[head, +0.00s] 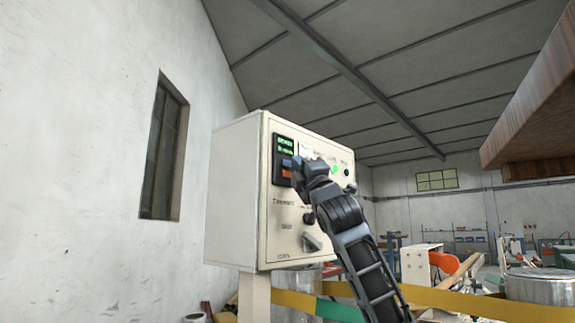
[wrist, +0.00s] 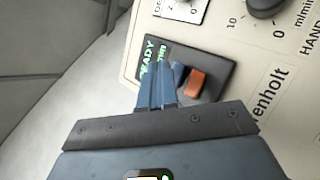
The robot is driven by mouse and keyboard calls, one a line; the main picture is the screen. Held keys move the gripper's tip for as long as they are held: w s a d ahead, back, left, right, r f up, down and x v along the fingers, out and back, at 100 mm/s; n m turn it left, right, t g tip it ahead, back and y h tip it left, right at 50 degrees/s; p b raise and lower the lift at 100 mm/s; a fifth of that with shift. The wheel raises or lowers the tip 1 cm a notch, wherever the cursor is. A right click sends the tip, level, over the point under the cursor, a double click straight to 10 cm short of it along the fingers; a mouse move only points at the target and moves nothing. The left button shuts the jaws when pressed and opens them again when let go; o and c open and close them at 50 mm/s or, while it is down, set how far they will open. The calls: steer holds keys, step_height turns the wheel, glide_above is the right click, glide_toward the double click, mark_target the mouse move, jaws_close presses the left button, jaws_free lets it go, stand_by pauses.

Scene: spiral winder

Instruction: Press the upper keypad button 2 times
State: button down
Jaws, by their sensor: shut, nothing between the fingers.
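A dark keypad (head: 283,160) with a green lit display sits on the front panel of a cream control box (head: 235,200). In the wrist view the keypad (wrist: 215,68) shows part of the display text and an orange button (wrist: 195,83). The orange button also shows low on the keypad in the head view (head: 287,174). A blue patch between display and orange button is probably the upper button, but I cannot separate it surely from my blue fingers. My gripper (wrist: 162,65) is shut and empty, its tips over the keypad beside the orange button. Whether they touch it is unclear.
The panel also carries a green lamp (head: 335,169), a black knob (head: 309,218) and a grey switch handle (head: 311,242). A wooden edge (head: 530,110) hangs at the upper right. Yellow and green bands (head: 340,312) run below the box.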

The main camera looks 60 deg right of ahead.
steer(key=shift+s, duration=0.1)
steer(key=shift+s+a, duration=0.2)
steer(key=shift+s, duration=0.6)
steer(key=shift+s+a, duration=0.2)
steer(key=shift+s, duration=0.55)
steer(key=shift+s+a, duration=0.2)
steer(key=shift+s, duration=0.6)
